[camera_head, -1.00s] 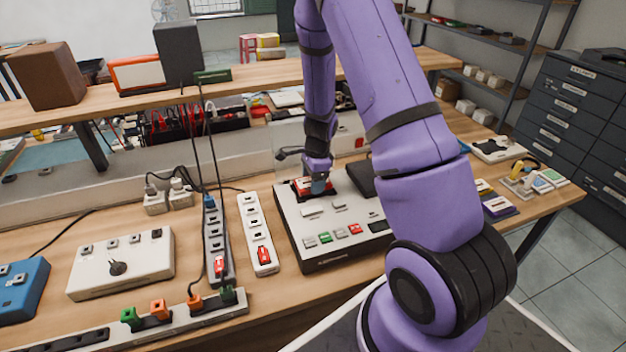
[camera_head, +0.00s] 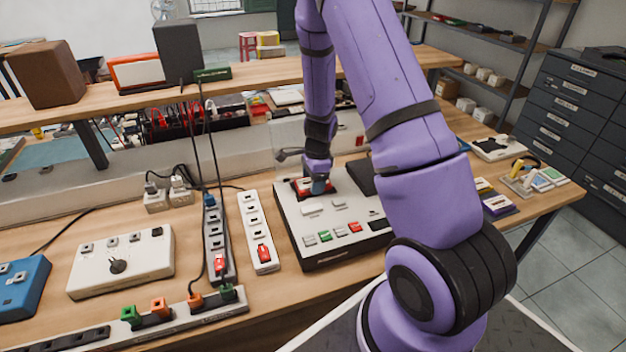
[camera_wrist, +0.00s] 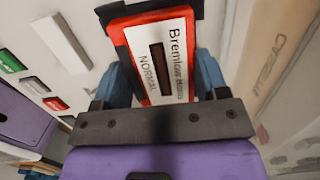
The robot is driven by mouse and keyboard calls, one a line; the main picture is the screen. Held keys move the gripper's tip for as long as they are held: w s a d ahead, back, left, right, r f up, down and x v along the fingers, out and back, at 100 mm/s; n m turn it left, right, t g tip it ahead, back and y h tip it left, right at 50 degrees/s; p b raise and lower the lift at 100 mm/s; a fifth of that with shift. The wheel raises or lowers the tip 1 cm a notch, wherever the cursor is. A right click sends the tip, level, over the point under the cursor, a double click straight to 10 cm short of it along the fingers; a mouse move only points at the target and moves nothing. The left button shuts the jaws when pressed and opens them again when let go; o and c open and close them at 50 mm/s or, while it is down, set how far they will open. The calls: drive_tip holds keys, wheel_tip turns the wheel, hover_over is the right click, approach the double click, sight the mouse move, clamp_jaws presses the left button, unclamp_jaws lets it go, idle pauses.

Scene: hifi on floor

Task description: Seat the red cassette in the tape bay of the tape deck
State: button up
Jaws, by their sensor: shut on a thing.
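The tape deck (camera_head: 325,240) is a white box with several coloured buttons on its top, standing on the bench below my arm. The red cassette (camera_wrist: 150,55) has a white label reading "Bremlow" and "NORMAL". My gripper (camera_wrist: 160,85) is shut on the cassette, with a blue finger on each side of it. In the head view the cassette (camera_head: 301,189) is at the tape bay, at the deck's back left, partly hidden by my gripper (camera_head: 319,188). I cannot tell whether it is fully down in the bay. A clear raised lid (camera_head: 290,140) stands behind it.
A white power strip (camera_head: 258,232) and a grey one (camera_head: 216,240) lie left of the deck. More cassettes (camera_head: 497,205) lie at the bench's right end.

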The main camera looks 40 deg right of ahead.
drive_tip(key=shift+f, duration=0.2)
idle(0.4)
drive_tip(key=o, duration=1)
wheel_tip(320, 180, up, 17)
drive_tip(key=d, duration=0.1)
drive_tip(key=shift+s+d+f, duration=0.15)
drive_tip(key=shift+s, duration=0.05)
idle(0.6)
idle(0.9)
